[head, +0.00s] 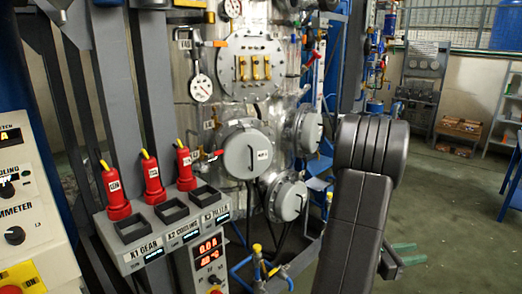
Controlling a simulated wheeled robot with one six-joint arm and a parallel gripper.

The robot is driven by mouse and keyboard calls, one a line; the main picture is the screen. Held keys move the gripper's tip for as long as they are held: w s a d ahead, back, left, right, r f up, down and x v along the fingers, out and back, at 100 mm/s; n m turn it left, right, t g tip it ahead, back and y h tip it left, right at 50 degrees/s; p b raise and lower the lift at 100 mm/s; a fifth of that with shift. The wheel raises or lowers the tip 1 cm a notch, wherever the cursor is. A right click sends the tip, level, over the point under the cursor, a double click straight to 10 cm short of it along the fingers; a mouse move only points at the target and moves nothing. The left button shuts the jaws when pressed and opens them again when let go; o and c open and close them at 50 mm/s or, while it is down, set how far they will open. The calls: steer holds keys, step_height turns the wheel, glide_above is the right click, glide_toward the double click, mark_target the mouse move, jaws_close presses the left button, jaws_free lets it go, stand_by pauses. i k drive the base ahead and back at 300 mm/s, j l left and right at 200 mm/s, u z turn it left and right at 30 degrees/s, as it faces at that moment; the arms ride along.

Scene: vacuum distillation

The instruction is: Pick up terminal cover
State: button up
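No part is plainly marked as the terminal cover, and I cannot tell which it is. A round grey cover (247,153) with a dark handle and a small label sits on the machine in the middle. Two similar round covers are to its right, one higher (309,131) and one lower (290,201). Three red plugs with yellow tops stand in a row on a grey box: the left (115,192), middle (153,180) and right (186,167).
The grey box (128,262) has dark square openings and labels along its front. A red-digit display (208,252) is below it. A control panel (22,200) stands at the left edge. Blue pipes (240,268) run low in front of the machine. Open floor (450,210) lies at the right.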

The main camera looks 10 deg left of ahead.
mark_target(247, 152)
steer(key=i+l+u, duration=0.1)
steer(key=i, duration=0.2)
steer(key=i+l+u, duration=0.1)
steer(key=i, duration=0.25)
steer(key=i+l+u, duration=0.1)
steer(key=u, duration=0.35)
steer(key=i+l+u, duration=0.2)
steer(key=u, duration=0.25)
steer(key=i+l+u, duration=0.2)
steer(key=u, duration=0.25)
steer(key=l+u, duration=0.25)
steer(key=u, duration=0.15)
steer(key=i+l+u, duration=0.1)
steer(key=l+u, duration=0.35)
steer(key=j, duration=0.1)
